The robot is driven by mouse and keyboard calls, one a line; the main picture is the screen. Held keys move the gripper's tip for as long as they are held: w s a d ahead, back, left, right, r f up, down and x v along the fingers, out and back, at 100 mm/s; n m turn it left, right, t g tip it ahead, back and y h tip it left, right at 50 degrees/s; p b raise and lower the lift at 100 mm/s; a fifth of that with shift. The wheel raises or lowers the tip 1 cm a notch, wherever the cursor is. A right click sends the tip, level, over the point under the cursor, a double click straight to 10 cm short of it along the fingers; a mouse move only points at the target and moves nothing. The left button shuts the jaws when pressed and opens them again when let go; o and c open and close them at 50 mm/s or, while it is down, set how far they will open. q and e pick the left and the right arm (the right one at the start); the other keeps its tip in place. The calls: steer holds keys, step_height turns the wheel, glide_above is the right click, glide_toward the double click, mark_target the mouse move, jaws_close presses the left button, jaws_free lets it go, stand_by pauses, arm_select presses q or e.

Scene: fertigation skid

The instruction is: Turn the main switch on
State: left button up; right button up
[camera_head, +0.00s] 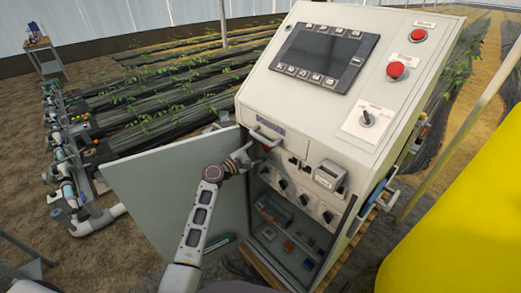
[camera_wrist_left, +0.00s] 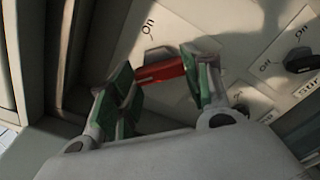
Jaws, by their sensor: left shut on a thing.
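The control cabinet (camera_head: 330,75) stands at the centre right of the head view with its lower door (camera_head: 165,195) swung open to the left. My left gripper (camera_head: 256,157) reaches into the upper left of the opening. In the left wrist view, a red switch handle (camera_wrist_left: 163,72) lies between the green-padded fingers of my left gripper (camera_wrist_left: 166,78), which is shut on it. A plate marked "ON" is behind it. The fingers hide part of the handle, and I cannot tell its full setting. My right gripper is not in view.
Several black knobs (camera_head: 283,184) sit on the inner panel; one knob (camera_wrist_left: 302,60) is to the right in the wrist view. Red push buttons (camera_head: 396,70) and a screen (camera_head: 322,49) are on the sloped front. A yellow tank-like body (camera_head: 465,225) fills the lower right.

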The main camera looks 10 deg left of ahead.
arm_select(q)
steer(key=m+b, duration=0.8)
steer(key=m, duration=0.2)
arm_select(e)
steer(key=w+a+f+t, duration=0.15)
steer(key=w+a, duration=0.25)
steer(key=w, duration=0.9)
arm_select(q)
steer(key=shift+m+b, duration=0.5)
steer(key=shift+b, duration=0.05)
steer(key=m+b, duration=0.3)
steer(key=m, duration=0.2)
steer(key=shift+m+b, duration=0.75)
steer(key=shift+m, duration=0.25)
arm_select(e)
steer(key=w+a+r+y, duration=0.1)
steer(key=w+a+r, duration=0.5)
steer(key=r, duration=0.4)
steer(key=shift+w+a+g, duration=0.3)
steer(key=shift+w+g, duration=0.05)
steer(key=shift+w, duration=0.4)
arm_select(q)
steer(key=o, duration=1)
steer(key=shift+r, duration=0.15)
